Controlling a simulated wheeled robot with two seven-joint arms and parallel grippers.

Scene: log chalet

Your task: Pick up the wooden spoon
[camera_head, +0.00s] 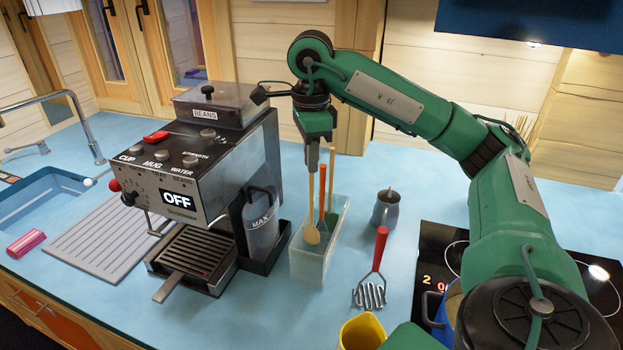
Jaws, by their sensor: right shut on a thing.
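The wooden spoon (312,234) hangs upright with its round bowl down, at the translucent utensil holder (308,268). I cannot tell whether the bowl is inside the holder or just in front of its wall. My right gripper (312,165) points straight down above the holder and is shut on the top of the spoon's handle. An orange-red handle (322,190) and a wooden handle (331,180) stand close beside the spoon on its right. My left gripper is not in view.
A coffee machine (190,165) stands left of the holder, with a bottle (261,225) between them. A metal jug (386,209) and a red-handled masher (374,268) are to the right. A yellow container (362,333) is in front. A dark hob (437,245) lies farther right.

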